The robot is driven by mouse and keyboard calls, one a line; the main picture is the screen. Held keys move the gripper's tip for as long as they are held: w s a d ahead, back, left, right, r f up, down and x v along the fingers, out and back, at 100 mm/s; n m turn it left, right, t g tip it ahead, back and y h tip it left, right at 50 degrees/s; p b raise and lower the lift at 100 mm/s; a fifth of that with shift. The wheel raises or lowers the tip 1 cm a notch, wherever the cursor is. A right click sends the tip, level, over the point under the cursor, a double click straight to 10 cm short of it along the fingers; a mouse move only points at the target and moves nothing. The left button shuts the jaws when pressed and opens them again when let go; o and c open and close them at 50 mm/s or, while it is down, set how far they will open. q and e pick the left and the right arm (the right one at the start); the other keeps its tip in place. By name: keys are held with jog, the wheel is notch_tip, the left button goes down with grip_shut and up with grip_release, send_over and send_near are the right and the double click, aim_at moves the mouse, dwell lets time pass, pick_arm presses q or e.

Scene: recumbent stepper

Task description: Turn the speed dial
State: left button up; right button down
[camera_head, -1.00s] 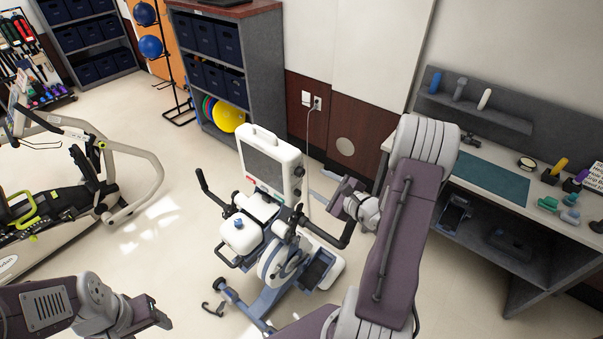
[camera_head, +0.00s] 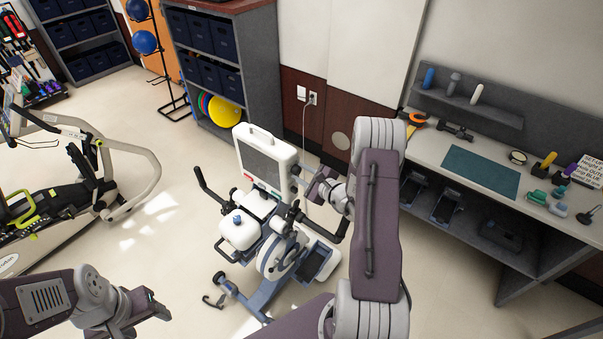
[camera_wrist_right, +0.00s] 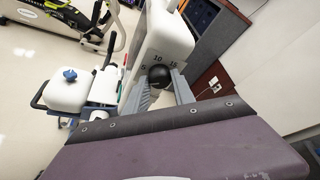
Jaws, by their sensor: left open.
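The speed dial (camera_wrist_right: 159,76) is a round black knob on the side of the white console, with the numbers 5, 10 and 15 printed near it. In the head view the dial (camera_head: 296,170) is small, at the console's right side. My right gripper (camera_wrist_right: 161,84) points at the dial, its two grey fingers apart on either side of it. Contact between fingers and knob cannot be made out. In the head view the right gripper (camera_head: 312,180) is beside the console, partly hidden by its own arm. My left gripper (camera_head: 152,306) is open and empty at lower left, away from the machine.
The stepper's console (camera_head: 265,158) stands above a white seat-like part (camera_head: 240,232) and black handlebars (camera_head: 212,188). A shelf unit (camera_head: 262,70) is behind it. A grey workbench (camera_head: 440,150) with small items stands at right. Open floor (camera_head: 165,250) lies left of the machine.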

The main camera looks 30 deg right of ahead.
jog(key=shift+d+m+g+y, duration=0.1)
jog(key=shift+m+g+y, duration=0.35)
jog(key=shift+m, duration=0.35)
jog(key=shift+w+d+m+g+y+b, duration=0.1)
jog(key=shift+m+g+y+b, duration=0.2)
jog(key=shift+m+y, duration=0.45)
jog(key=m+y, duration=0.1)
jog(key=m, duration=0.1)
jog(key=m+g+y, duration=0.1)
jog(key=m, duration=0.1)
jog(key=shift+d, duration=0.2)
jog(key=shift+w+d+f+m+y, duration=0.1)
jog(key=shift+m+y, duration=0.7)
jog(key=shift+m, duration=0.35)
jog(key=shift+d+m+g+y+b, duration=0.1)
jog(key=shift+m+g+y+b, duration=0.25)
jog(key=shift+m+y, duration=0.7)
jog(key=shift+m, duration=0.45)
jog(key=c, duration=1.1)
grip_release()
jog(key=shift+w, duration=0.1)
